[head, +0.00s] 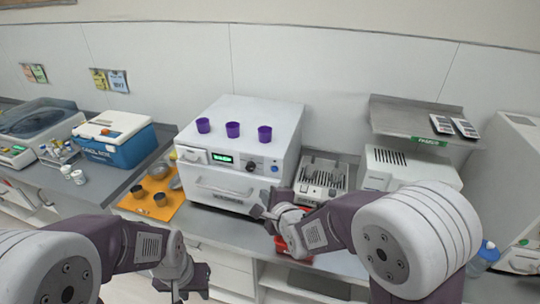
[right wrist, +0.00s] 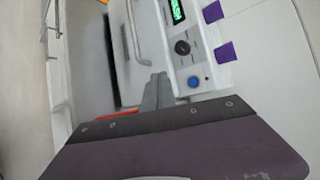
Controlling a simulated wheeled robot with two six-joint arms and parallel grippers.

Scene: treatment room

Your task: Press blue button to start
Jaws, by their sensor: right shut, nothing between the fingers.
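The white machine (head: 290,130) stands on the counter in the head view, with a green display, a dark knob and a handled door on its front. The blue button (head: 275,169) is right of the knob; it also shows in the right wrist view (right wrist: 193,82). My right gripper (head: 258,212) is shut and empty, in front of the machine's lower right corner, below the button. In the right wrist view its closed fingertips (right wrist: 158,82) are beside the button, apparently not touching it. My left gripper (head: 196,284) is low in front of the counter; its jaw opening is unclear.
Several purple cups (head: 232,129) stand on top of the machine. An orange board (head: 152,209) with dark cups lies to its left, near a blue cooler (head: 122,142). A tube rack (head: 322,178) is to its right. A red object (head: 281,244) is partly hidden behind my right arm.

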